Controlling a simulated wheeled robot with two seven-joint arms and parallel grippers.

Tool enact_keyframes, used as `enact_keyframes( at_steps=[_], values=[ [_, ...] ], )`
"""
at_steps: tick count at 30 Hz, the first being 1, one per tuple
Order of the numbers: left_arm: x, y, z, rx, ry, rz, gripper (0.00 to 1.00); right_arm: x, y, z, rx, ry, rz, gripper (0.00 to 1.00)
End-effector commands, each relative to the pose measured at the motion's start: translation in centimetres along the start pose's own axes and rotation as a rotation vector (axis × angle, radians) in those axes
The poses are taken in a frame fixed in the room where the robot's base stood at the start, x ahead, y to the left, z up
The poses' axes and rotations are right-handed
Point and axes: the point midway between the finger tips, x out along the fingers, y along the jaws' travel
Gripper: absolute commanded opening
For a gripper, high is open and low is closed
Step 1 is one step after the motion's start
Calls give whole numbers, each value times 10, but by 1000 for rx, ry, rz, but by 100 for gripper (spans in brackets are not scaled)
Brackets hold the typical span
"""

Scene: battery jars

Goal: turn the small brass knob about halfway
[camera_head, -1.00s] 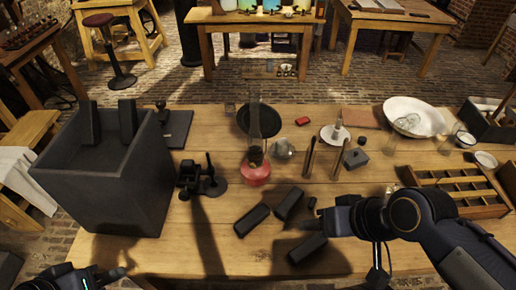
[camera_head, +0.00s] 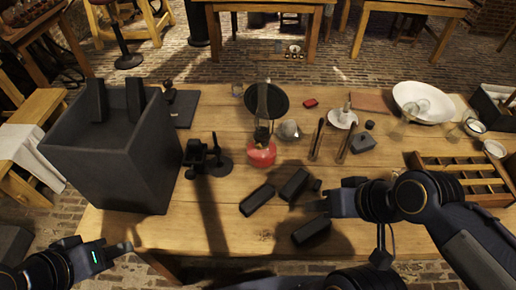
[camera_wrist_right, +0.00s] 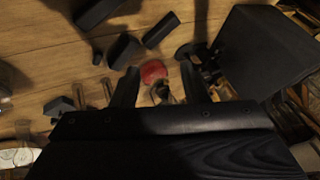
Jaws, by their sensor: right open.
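An oil lamp with a red base (camera_head: 262,154), a dark burner and a tall glass chimney (camera_head: 262,103) stands upright mid-table. The small brass knob cannot be made out; it may be too small or dark at the burner. My right gripper (camera_head: 330,203) is open and empty, to the right of and nearer than the lamp, above the dark blocks. In the right wrist view the red base (camera_wrist_right: 153,71) shows between and beyond the open fingers (camera_wrist_right: 160,88), apart from them. My left gripper (camera_head: 122,247) is at the table's front left edge, away from the lamp; its opening is unclear.
A large dark bin (camera_head: 115,165) stands at the left. A small black stand (camera_head: 205,157) is left of the lamp. Dark blocks (camera_head: 257,199) lie in front of it. Upright rods (camera_head: 316,140), a white bowl (camera_head: 422,102) and a wooden divided tray (camera_head: 465,178) are to the right.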

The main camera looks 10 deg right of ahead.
Motion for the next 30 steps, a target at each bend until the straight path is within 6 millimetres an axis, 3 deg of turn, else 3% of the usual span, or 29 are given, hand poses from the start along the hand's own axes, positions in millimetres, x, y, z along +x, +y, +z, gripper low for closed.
enact_keyframes(
  at_steps=[5, 11, 14, 18, 23, 27, 30],
  values=[
    [16, -7, 8, 0, 0, 0, 36, 34, 19, 13, -182, -151, 58, 41],
    [44, -20, 22, 0, 0, 0, 36, 100, 68, 24, -698, -477, 251, 41],
    [58, -26, 29, 0, 0, 0, 36, 131, 89, 16, -999, -628, 382, 41],
    [77, -35, 39, 0, 0, 0, 36, 171, 103, -12, -1441, -814, 607, 41],
    [98, -45, 50, 0, 0, 0, 36, 215, 84, -58, -1952, -983, 944, 41],
    [114, -52, 57, 0, 0, 0, 36, 248, 35, -92, -2333, -1074, 1286, 41],
    [120, -55, 61, 0, 0, 0, 36, 264, -3, -103, -2517, -1104, 1505, 41]
  ],
)
